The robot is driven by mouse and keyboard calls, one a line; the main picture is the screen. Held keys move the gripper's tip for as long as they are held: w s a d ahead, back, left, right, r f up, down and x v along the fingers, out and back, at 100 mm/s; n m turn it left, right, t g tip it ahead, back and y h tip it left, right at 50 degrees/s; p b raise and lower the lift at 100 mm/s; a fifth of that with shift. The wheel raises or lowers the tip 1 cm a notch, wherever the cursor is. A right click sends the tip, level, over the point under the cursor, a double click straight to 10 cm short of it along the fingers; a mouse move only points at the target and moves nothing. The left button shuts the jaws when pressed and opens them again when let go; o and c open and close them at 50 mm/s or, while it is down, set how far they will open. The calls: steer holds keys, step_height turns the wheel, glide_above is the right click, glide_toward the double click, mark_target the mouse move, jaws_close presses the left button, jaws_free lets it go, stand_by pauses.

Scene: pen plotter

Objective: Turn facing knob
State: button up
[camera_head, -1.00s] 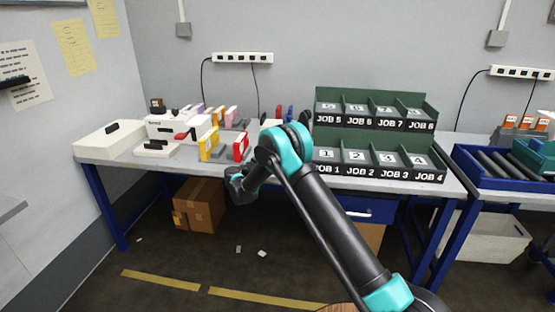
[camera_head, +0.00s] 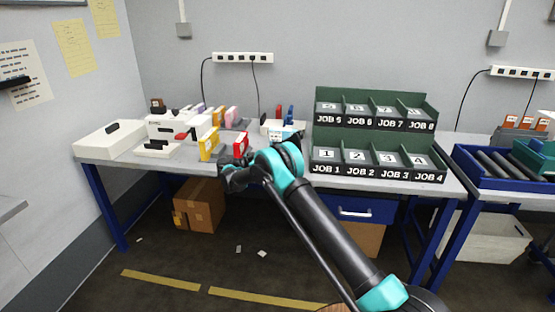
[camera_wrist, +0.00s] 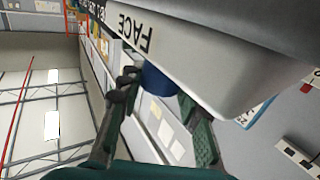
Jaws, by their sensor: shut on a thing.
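In the wrist view, a blue knob (camera_wrist: 158,78) sticks out from a pale grey housing (camera_wrist: 215,60) labelled "FACE". My gripper (camera_wrist: 160,102) has one dark finger on each side of the knob and is shut on it. Part of the knob is hidden by the housing's edge and the fingers. In the head view, the dark end of my arm is at the front edge of the bench. The knob and the finger contact cannot be made out there.
The grey bench (camera_head: 300,180) holds white boxes (camera_head: 108,140) and coloured blocks on the left. Green JOB bins (camera_head: 375,150) stand right of my arm. A white unit (camera_head: 282,127) with blue and red parts sits behind it. A brown carton (camera_head: 200,205) is below.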

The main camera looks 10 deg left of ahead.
steer(key=o, duration=1.2)
steer(key=v, duration=1.2)
steer(key=shift+f, duration=0.1)
